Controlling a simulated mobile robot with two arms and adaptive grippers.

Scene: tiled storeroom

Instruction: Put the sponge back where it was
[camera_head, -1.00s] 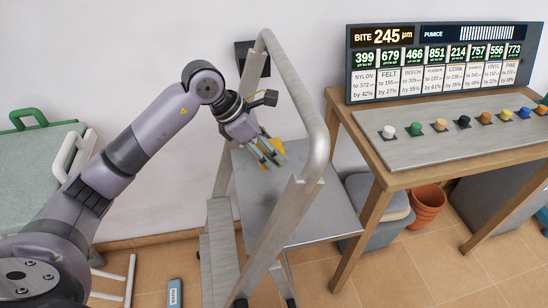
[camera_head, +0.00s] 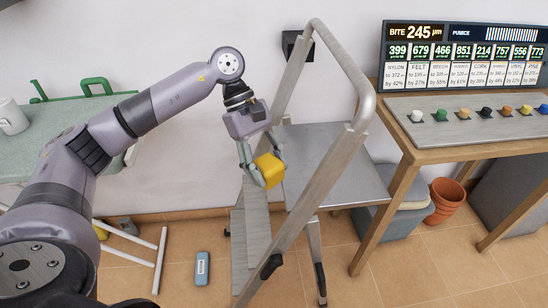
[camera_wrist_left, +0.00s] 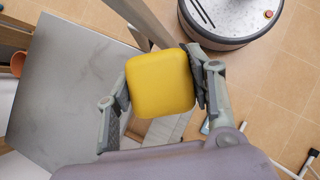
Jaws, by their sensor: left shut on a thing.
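The yellow sponge (camera_head: 268,169) is held between the fingers of my left gripper (camera_head: 262,172). In the left wrist view the sponge (camera_wrist_left: 160,83) shows its broad yellow face, with one finger of my left gripper (camera_wrist_left: 158,95) pressed to each side. The gripper holds it in the air in front of the stepladder's grey platform (camera_head: 335,165), near its left edge. My right gripper is not in view.
The ladder's slanting handrail (camera_head: 330,165) stands close to the right of the gripper. A wooden table (camera_head: 450,150) with a display board (camera_head: 460,58) and coloured knobs is at the right. A green-topped table (camera_head: 60,135) with a white mug (camera_head: 12,118) is at the left.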

